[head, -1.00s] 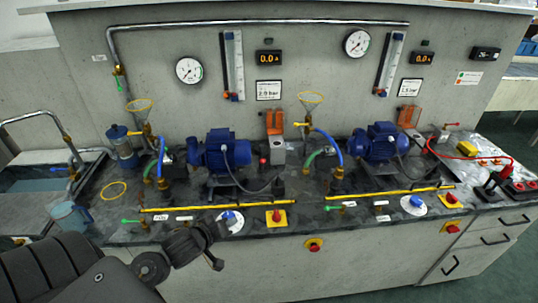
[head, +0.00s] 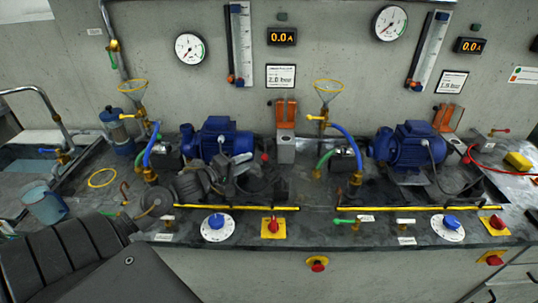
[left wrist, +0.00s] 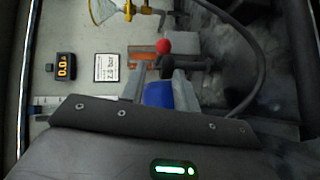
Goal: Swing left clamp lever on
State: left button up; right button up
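The left clamp lever shows as a red ball knob (head: 265,157) between the left blue pump (head: 217,138) and a grey block (head: 286,150). In the left wrist view the red knob (left wrist: 163,46) sits at the end of a dark lever, just beyond my fingertips. My left gripper (head: 238,172) reaches in front of the left pump, close to the lever and partly hiding the pump base. In the left wrist view its grey fingers (left wrist: 157,84) are apart, with blue showing between them. I cannot tell whether a finger touches the lever. My right gripper is out of view.
An orange bracket (head: 286,112) stands behind the grey block. A glass funnel (head: 328,88) and blue hose (head: 347,142) stand to its right. A yellow bar (head: 235,207), a blue dial (head: 217,222) and a red switch (head: 273,227) lie along the front.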

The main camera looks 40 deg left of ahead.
aim_at(265, 149)
pick_arm(q)
jog(key=w+d+f, duration=0.1)
jog(key=w, duration=1)
jog(key=shift+d+f, duration=0.25)
jog(key=shift+f, duration=0.15)
jog(key=c, duration=0.5)
grip_shut()
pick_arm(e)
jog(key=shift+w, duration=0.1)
